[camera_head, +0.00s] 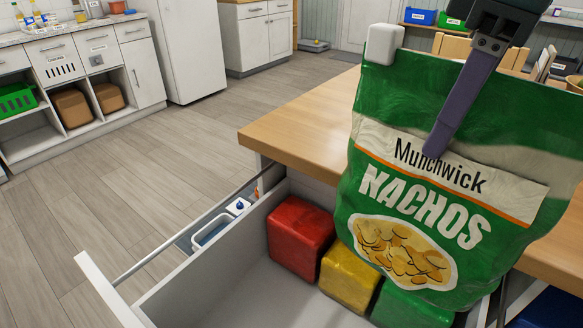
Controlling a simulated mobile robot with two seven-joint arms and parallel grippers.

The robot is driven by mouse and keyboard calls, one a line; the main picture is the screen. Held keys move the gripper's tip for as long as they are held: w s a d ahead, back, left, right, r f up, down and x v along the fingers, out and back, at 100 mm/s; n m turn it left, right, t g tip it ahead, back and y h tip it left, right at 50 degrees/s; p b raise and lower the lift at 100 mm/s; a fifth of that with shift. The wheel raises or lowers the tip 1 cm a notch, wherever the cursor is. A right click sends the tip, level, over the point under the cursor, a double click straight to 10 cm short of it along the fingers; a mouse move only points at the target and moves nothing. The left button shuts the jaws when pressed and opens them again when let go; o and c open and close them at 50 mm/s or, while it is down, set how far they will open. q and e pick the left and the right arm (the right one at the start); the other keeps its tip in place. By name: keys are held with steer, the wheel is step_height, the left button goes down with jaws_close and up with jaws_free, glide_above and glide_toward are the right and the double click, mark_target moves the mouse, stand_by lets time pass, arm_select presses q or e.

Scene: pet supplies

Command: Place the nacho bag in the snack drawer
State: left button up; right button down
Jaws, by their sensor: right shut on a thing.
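The green nacho bag (385,135), labelled "Munchwick NACHOS", hangs upright and slightly tilted on the right side. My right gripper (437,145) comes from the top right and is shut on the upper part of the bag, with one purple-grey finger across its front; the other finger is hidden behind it. A white open drawer (215,278) lies below and left of the bag. In it sit a red block (300,238), a yellow block (348,278) and a green block (410,310). The bag's lower edge overlaps the blocks in view; I cannot tell whether they touch. My left gripper is not in view.
A wooden countertop (305,125) lies behind the drawer and the bag. A pale block (383,44) shows at the bag's top left corner. The front left part of the drawer is bare.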

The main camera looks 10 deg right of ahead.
mark_target(424, 218)
steer(key=shift+n, duration=0.6)
steer(key=f+b, duration=0.3)
steer(key=f, duration=0.1)
steer(key=d+f+b, duration=0.1)
steer(key=f+b, duration=0.1)
steer(key=f, duration=0.2)
steer(key=f+b, duration=0.3)
steer(key=f, duration=0.2)
steer(key=shift+d+b, duration=0.2)
steer(key=shift+b, duration=0.15)
arm_select(q)
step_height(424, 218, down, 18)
steer(key=b, duration=0.6)
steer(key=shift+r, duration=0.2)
arm_select(e)
step_height(424, 218, down, 20)
steer(key=shift+r, duration=0.15)
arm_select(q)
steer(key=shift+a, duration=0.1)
arm_select(e)
steer(key=c, duration=0.5)
jaws_free()
